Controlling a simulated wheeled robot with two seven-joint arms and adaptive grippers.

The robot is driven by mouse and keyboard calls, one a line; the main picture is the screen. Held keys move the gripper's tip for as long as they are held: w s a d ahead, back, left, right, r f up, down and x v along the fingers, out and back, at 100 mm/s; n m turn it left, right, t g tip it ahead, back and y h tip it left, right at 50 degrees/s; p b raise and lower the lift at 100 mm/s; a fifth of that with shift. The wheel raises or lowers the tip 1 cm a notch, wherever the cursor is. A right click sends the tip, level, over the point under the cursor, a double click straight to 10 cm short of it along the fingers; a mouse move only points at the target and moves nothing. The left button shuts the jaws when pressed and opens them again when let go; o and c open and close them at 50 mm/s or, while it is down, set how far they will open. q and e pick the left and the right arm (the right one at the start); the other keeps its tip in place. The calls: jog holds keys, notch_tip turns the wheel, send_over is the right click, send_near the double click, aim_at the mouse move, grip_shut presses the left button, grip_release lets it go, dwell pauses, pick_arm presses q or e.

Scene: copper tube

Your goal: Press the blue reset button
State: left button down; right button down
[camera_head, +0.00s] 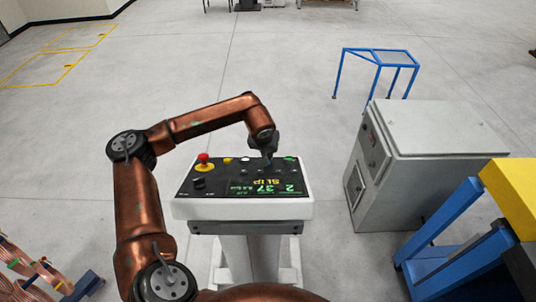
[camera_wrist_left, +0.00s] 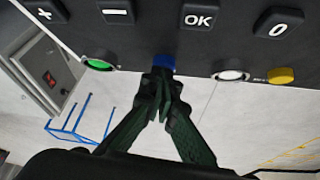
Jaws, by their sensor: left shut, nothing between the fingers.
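The blue button (camera_wrist_left: 164,61) sits on the dark panel edge in the left wrist view, between a green button (camera_wrist_left: 98,64) and a white button (camera_wrist_left: 230,75). My left gripper (camera_wrist_left: 165,88) is shut and empty, its tips right at the blue button and overlapping its lower part in view. I cannot tell whether they touch it or whether it is pressed in. In the head view my left gripper (camera_head: 268,160) is over the far edge of the control console (camera_head: 243,209) and hides the blue button. My right gripper is not in view.
A red knob (camera_head: 203,159) and a yellow button (camera_head: 228,160) are on the console's far left. Its lit display (camera_head: 265,187) shows text. A grey cabinet (camera_head: 430,128) stands at right, a blue frame (camera_head: 377,58) behind it. Open floor lies beyond.

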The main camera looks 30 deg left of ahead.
pick_arm(q)
jog(key=shift+s+d+f+b, duration=0.15)
jog(key=shift+f+b, duration=0.15)
jog(key=shift+f, duration=0.15)
jog(key=shift+s+f+b, duration=0.15)
jog(key=shift+f+b, duration=0.1)
jog(key=shift+f, duration=0.2)
jog(key=shift+s, duration=0.15)
jog(key=shift+f, duration=0.1)
jog(key=r+p, duration=0.1)
jog(key=w+r, duration=0.1)
jog(key=r, duration=0.1)
jog(key=r+p, duration=0.1)
jog(key=shift+w+a+r+p, duration=0.3)
jog(key=shift+a, duration=0.1)
jog(key=b+v, duration=0.2)
jog(key=v, duration=0.8)
jog(key=shift+w+d, duration=0.15)
jog(key=shift+w, duration=0.1)
jog(key=shift+r, duration=0.1)
